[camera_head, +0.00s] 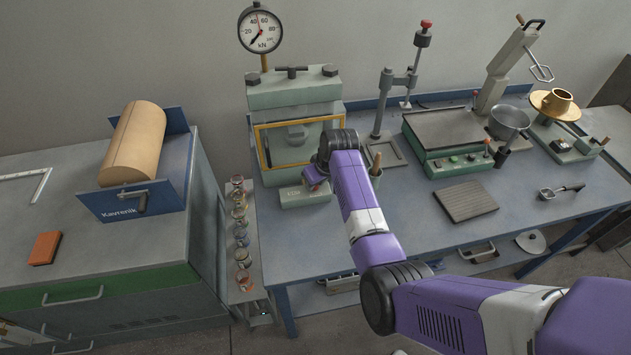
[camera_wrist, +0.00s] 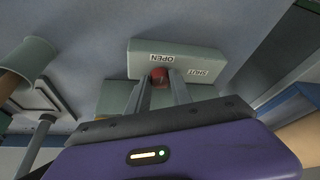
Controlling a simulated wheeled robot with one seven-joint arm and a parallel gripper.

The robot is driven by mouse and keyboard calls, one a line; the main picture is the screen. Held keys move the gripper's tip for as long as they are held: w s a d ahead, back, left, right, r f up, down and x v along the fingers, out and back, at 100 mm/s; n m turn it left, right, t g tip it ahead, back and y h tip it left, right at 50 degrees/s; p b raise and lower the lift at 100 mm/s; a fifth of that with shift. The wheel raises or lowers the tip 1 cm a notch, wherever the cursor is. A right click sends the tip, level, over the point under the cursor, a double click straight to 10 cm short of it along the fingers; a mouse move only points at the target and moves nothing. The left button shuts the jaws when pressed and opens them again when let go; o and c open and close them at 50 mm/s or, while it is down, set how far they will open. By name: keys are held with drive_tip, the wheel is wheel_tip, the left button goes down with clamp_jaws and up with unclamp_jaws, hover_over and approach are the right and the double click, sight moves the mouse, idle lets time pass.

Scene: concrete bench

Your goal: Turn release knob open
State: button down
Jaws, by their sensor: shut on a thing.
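The release knob (camera_wrist: 159,76) is a small red knob on the front of a grey-green block (camera_wrist: 140,52), which bears the labels OPEN and SHUT. In the wrist view the knob sits between my gripper's fingertips (camera_wrist: 160,80), and the fingers are closed on it. In the head view the block (camera_head: 305,198) stands at the foot of the press (camera_head: 292,98). There my gripper (camera_head: 313,182) is at the block, and the purple arm comes in from the right. The knob's exact turn angle is hard to tell, as the fingers partly cover it.
A dial gauge (camera_head: 261,30) rises above the press. A yellow-framed guard (camera_head: 258,150) is on the press front. Small jars (camera_head: 241,235) stand in a row to the left. A ribbed plate (camera_head: 466,201) lies on the bench to the right.

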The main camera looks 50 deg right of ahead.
idle(0.5)
drive_tip(key=c, duration=1.1)
unclamp_jaws()
drive_tip(key=shift+c, duration=0.2)
drive_tip(key=shift+r, duration=0.1)
drive_tip(key=v, duration=0.7)
drive_tip(key=shift+r+b, duration=0.3)
drive_tip(key=shift+b, duration=0.1)
drive_tip(key=shift+s+f, duration=0.15)
drive_tip(key=shift+s, duration=0.05)
